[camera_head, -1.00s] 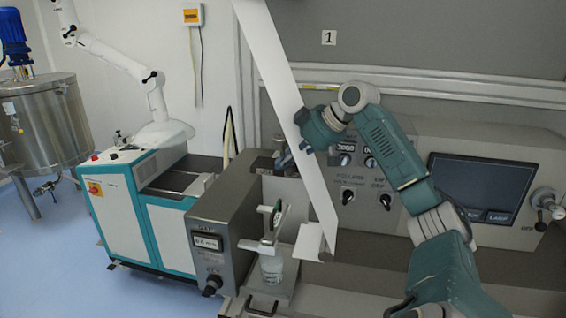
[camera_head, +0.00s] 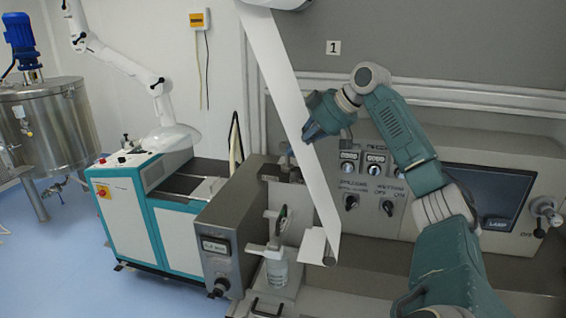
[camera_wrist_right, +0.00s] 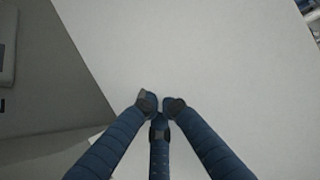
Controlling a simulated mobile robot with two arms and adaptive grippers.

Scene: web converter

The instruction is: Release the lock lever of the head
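A grey box-shaped unit with a head assembly (camera_head: 277,225) and a dark round dial stands below and left of the gripper. My left gripper is not in view.
A control panel with switches (camera_head: 351,203) and a dark screen (camera_head: 480,196) is behind my right arm. A clear container (camera_head: 277,272) stands under the head assembly.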

